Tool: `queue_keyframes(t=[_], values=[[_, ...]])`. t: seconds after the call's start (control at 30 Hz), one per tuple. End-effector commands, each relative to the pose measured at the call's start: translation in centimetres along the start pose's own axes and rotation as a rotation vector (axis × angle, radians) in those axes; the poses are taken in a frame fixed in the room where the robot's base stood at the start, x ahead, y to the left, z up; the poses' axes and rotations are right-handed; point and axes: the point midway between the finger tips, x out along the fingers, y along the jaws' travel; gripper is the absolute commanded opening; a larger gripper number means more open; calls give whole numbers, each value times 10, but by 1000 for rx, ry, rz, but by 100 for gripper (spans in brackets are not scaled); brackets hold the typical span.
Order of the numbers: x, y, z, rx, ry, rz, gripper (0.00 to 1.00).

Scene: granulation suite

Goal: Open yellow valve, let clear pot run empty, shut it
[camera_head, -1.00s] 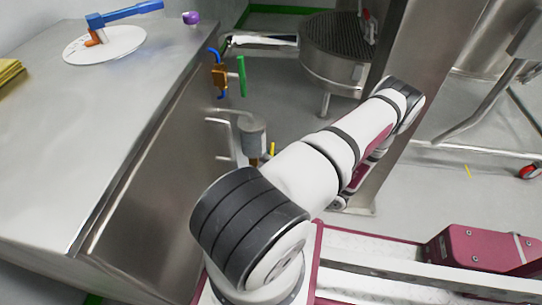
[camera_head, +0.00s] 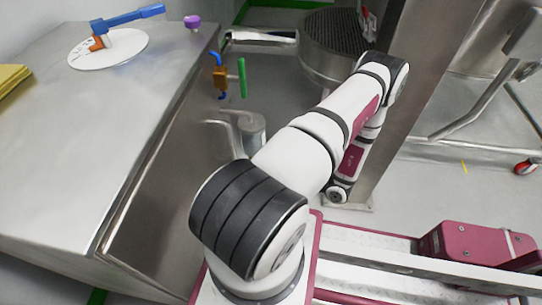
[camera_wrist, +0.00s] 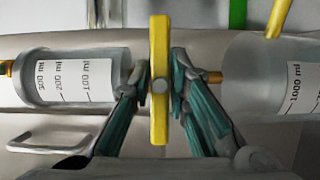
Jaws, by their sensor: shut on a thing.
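The yellow valve handle (camera_wrist: 160,110) stands as an upright bar in the wrist view, crossing the line of the yellow pipe stub (camera_wrist: 216,77). My gripper (camera_wrist: 161,86) is shut on it, one teal finger on each side. A clear pot (camera_wrist: 85,78) marked 100 to 300 ml lies to the left in this view, and a wider clear vessel (camera_wrist: 250,75) marked 1000 ml to the right. I cannot tell which is the task's pot or make out a liquid level. In the head view a grey pot (camera_head: 252,128) shows beside the cabinet; my arm hides my gripper and the valve.
A steel counter (camera_head: 60,180) fills the left, with a white disc (camera_head: 120,55), blue-handled tool (camera_head: 130,16) and purple knob (camera_head: 192,21). A brown valve (camera_head: 220,78) and green bar (camera_head: 242,77) are beyond. A steel post (camera_head: 400,110) stands close right of my arm.

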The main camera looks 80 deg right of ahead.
Motion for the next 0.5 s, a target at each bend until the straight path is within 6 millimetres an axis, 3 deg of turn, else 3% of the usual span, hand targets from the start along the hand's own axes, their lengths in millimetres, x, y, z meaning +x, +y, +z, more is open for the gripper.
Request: queue_keyframes(t=[0.47, 0.5], values=[[0, -1, 1, 12, -1, -8, 0], [0, -1, 1, 12, -1, -8, 23]])
